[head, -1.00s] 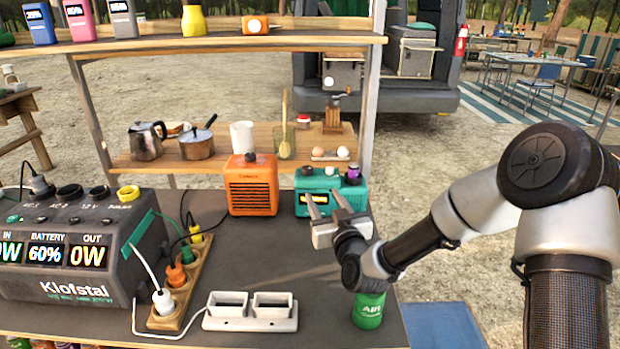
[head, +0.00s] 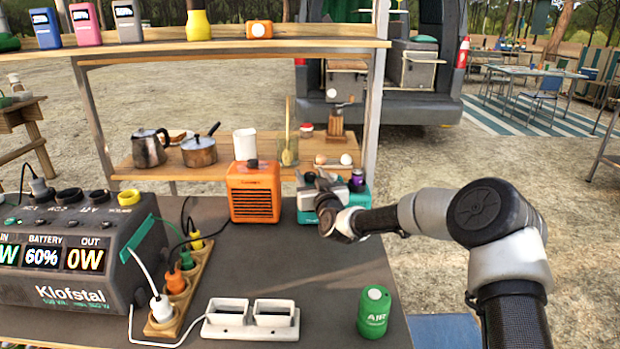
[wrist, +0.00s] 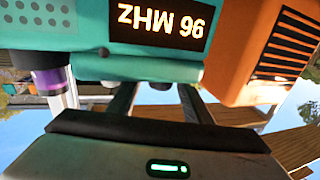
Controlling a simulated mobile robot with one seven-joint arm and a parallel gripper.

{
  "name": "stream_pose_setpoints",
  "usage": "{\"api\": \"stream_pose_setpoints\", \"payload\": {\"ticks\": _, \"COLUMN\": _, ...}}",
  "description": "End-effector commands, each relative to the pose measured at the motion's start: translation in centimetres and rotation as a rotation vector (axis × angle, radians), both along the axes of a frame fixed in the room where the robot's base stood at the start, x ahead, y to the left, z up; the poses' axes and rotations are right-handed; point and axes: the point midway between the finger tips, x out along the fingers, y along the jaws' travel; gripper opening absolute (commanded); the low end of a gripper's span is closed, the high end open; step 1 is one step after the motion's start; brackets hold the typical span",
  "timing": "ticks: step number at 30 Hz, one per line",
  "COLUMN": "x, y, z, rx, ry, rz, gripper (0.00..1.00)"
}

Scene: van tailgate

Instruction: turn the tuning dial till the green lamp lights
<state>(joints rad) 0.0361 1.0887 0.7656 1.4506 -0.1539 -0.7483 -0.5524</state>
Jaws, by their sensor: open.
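The teal radio (head: 305,217) stands at the far right of the counter, and its front is mostly hidden by my gripper in the head view. In the wrist view the radio (wrist: 130,68) is upside down, and its display (wrist: 161,24) reads 96 MHZ. A purple-banded knob (head: 357,180) stands on its top right; it also shows in the wrist view (wrist: 52,80). My gripper (head: 322,183) is open at the radio's top edge; its fingers (wrist: 155,103) reach towards a small, partly hidden knob between them. I cannot tell contact. No lit green lamp is discernible on the radio.
An orange heater-like box (head: 253,190) stands close left of the radio. A green air can (head: 373,312) stands near the counter's front right. The power station (head: 75,240) and a socket strip (head: 185,285) fill the left.

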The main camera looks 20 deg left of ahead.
Motion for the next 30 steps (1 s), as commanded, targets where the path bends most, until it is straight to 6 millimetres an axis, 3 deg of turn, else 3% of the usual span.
{"api": "stream_pose_setpoints", "payload": {"ticks": 11, "x": 0.66, "y": 0.41, "z": 0.0, "rx": 0.0, "ry": 0.001, "rz": 0.0, "gripper": 0.46}}
{"api": "stream_pose_setpoints", "payload": {"ticks": 14, "x": 0.65, "y": 0.39, "z": 0.0, "rx": 0.001, "ry": 0.0, "rz": 0.0, "gripper": 0.34}}
{"api": "stream_pose_setpoints", "payload": {"ticks": 19, "x": 0.65, "y": 0.38, "z": 0.0, "rx": 0.0, "ry": 0.0, "rz": 0.0, "gripper": 0.05}}
{"api": "stream_pose_setpoints", "payload": {"ticks": 30, "x": 0.42, "y": 0.94, "z": 0.18, "rx": -0.001, "ry": 0.0, "rz": -0.148, "gripper": 0.05}}
